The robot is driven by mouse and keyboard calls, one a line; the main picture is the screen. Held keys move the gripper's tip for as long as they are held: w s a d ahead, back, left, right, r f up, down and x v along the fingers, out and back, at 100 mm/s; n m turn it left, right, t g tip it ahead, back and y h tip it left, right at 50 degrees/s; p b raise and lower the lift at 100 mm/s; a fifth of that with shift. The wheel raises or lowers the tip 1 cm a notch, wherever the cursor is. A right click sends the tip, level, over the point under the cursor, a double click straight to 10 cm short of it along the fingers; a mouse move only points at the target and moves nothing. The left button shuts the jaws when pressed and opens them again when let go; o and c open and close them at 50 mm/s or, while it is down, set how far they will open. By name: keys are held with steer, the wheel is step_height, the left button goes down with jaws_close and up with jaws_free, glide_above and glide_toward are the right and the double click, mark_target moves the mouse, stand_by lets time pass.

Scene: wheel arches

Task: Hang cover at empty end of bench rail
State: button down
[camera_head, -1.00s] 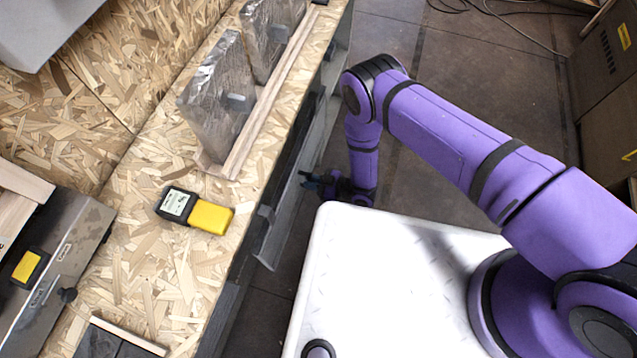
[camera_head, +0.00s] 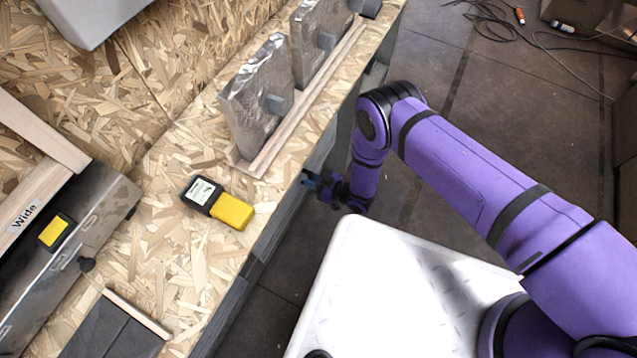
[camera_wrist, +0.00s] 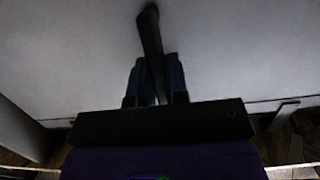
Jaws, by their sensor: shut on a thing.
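Foil-wrapped silver panels, the nearer one (camera_head: 258,100) and a farther one (camera_head: 315,40), stand upright behind a wooden rail (camera_head: 305,105) on the bench. Each has a grey block on its face. I cannot tell whether either is the cover. My gripper (camera_head: 326,187) is beside the bench's right edge, below the top. In the wrist view, its blue fingers (camera_wrist: 154,82) are shut on a dark bar (camera_wrist: 149,35), with a large pale grey surface (camera_wrist: 225,50) behind it. What the bar belongs to is unclear; the head view does not show it clearly.
A black and yellow meter (camera_head: 218,203) lies on the chipboard bench top (camera_head: 180,260). A grey metal case (camera_head: 85,235) and a dark flat item (camera_head: 110,330) are at the left. Cables (camera_head: 540,40) lie on the floor at the upper right.

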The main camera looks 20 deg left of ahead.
steer(key=shift+r+x, duration=0.25)
steer(key=shift+x, duration=0.9)
steer(key=shift+f, duration=1.2)
